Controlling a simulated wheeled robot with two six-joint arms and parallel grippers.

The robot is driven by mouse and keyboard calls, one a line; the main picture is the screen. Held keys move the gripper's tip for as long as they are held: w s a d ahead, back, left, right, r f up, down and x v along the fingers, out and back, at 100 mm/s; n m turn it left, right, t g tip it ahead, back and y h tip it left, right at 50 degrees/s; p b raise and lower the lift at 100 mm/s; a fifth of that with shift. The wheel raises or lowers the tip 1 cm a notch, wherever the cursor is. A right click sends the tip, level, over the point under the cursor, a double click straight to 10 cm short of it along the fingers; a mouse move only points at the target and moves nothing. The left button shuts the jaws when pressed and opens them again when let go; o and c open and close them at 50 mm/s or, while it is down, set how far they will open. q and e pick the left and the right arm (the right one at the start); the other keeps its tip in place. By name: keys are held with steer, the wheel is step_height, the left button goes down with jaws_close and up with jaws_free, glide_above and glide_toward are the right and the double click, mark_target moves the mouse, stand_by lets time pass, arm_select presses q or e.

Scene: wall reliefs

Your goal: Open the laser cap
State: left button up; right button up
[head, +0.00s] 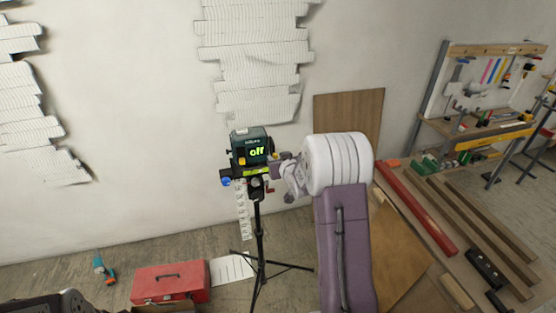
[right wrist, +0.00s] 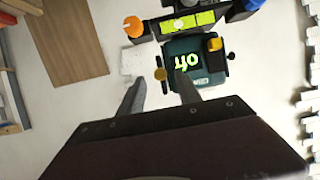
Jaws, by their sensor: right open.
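In that view the laser (right wrist: 195,62) is upside down, just beyond my fingertips. My right gripper (right wrist: 160,88) is open, with its two fingers apart and nothing between them. In the head view my right gripper (head: 280,168) is beside the laser's right side.
A red toolbox (head: 170,282) and a teal drill (head: 104,270) are on the floor at the left. A wooden board (head: 348,122) leans on the wall. A workbench with a red bar (head: 418,208) and planks fills the right.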

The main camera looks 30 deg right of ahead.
steer(key=b+v, duration=0.1)
steer(key=v, duration=0.6)
steer(key=shift+s, duration=0.25)
steer(key=shift+w, duration=0.15)
